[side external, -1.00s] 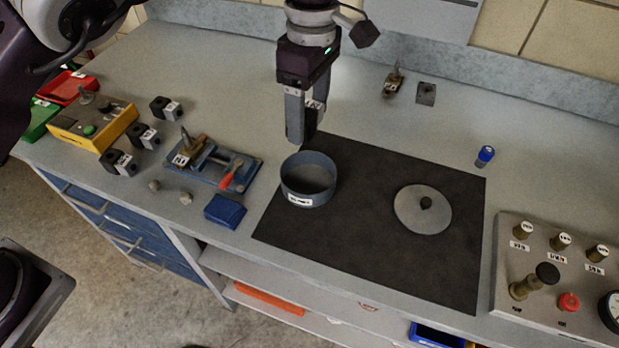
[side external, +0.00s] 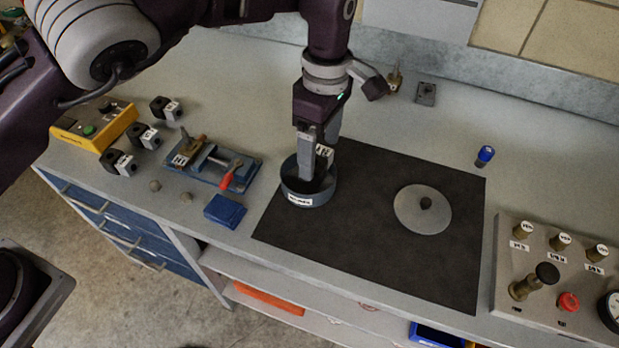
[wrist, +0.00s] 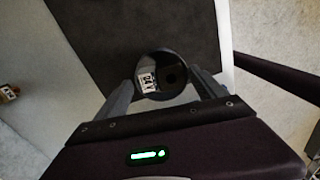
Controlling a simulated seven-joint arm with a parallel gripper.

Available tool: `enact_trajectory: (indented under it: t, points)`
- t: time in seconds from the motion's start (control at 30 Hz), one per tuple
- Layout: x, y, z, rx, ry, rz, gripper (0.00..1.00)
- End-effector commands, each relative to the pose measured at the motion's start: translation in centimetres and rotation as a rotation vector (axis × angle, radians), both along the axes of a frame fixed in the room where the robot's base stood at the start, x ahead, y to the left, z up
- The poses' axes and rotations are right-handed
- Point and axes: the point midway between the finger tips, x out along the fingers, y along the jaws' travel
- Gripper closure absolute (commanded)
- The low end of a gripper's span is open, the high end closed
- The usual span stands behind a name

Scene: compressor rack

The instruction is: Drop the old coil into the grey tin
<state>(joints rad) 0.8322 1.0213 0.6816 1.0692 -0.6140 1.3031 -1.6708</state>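The old coil is a small black block with a white label (side external: 323,152). My gripper (side external: 318,165) is shut on it, with the fingers on either side. The grey tin (side external: 297,198) is a round, open, blue-grey container with a white label, upright on the dark mat. The fingertips and coil are at the tin's opening, partly below the rim as far as I can tell. In the wrist view the coil's label (wrist: 148,83) shows between the fingers, against the round tin. The coil's lower part and the tin's floor are largely hidden.
The dark mat (side external: 400,265) also carries a grey disc lid with a knob (side external: 422,209). To the left are a blue vise fixture (side external: 215,165), a blue box (side external: 224,210) and several black coils (side external: 143,135). A gauge panel (side external: 550,270) stands at the right.

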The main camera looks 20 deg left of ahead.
Motion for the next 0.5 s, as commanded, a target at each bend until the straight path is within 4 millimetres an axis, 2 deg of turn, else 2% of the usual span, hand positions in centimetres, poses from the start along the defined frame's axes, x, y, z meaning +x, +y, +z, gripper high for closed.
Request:
enact_trajectory:
  t: [0.33, 0.43, 0.5]
  points:
    - [0.0, 0.0, 0.1, 0.0, 0.0, 0.0, 0.06]
    - [0.2, -0.1, 1.4, -0.002, -0.002, -0.001, 0.06]
    - [0.3, -0.1, 2.9, -0.003, -0.004, -0.002, 0.06]
